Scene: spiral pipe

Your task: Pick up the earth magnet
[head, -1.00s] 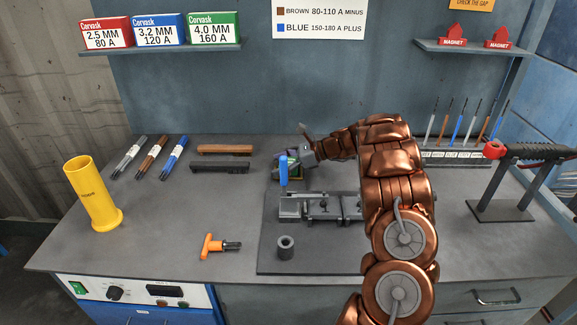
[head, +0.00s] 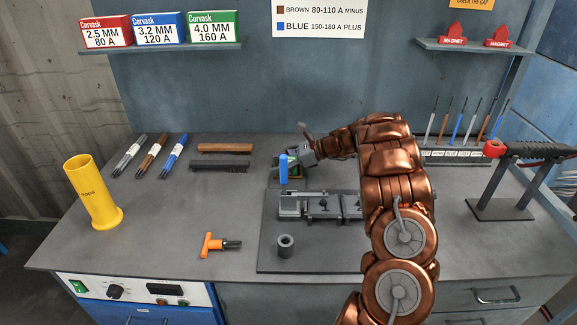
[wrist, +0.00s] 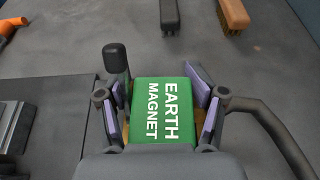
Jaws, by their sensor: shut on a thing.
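The earth magnet (wrist: 165,110) is a green block with white lettering. In the wrist view it sits between the two purple-padded fingers of my gripper (wrist: 158,102), which is shut on it.
Two brushes, brown (head: 225,148) and black (head: 219,166), lie to the left.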

